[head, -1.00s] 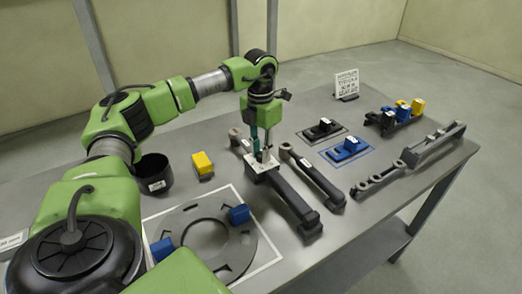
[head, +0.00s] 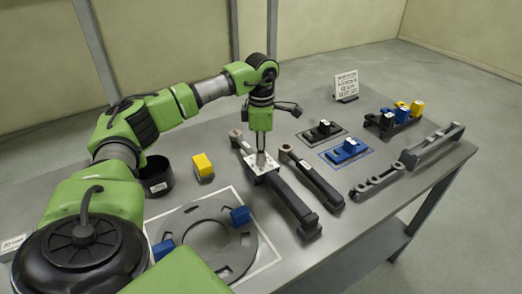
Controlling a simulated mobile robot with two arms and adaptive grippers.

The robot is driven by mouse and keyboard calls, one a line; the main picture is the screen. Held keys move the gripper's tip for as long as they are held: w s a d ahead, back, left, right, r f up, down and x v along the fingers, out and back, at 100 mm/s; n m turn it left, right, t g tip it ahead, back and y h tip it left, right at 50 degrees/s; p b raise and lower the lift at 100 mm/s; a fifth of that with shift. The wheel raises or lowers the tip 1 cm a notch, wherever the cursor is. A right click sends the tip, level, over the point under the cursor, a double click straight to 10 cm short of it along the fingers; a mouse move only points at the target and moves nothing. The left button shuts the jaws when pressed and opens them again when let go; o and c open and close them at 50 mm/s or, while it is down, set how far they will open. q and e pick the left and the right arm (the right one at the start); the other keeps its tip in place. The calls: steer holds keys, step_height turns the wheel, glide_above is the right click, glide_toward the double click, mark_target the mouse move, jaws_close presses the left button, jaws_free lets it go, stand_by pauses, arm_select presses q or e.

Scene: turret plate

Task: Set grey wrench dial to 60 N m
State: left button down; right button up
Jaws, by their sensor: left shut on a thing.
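A long grey wrench (head: 290,205) lies on the bench, with a white dial plate (head: 259,168) on its body and a ring head at the far left end. My left gripper (head: 261,156) points straight down over the dial plate, its fingers shut on the small dial knob there. The fingers hide the knob, and the dial's marks are too small to read. A second, darker wrench (head: 316,180) lies just to the right, roughly parallel, apart from the gripper. My right gripper is not in view.
A grey ring plate (head: 187,219) with blue blocks (head: 240,215) lies in front. A black bowl (head: 156,185) and yellow block (head: 203,167) stand left. Black and blue fixtures (head: 347,151), a sign (head: 346,86) and a long grey bar tool (head: 434,148) are right.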

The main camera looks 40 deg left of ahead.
arm_select(q)
steer(key=shift+m, duration=0.6)
steer(key=c, duration=1.8)
jaws_free()
steer(key=shift+r, duration=0.1)
step_height(320, 180, up, 12)
steer(key=shift+w+f, duration=0.1)
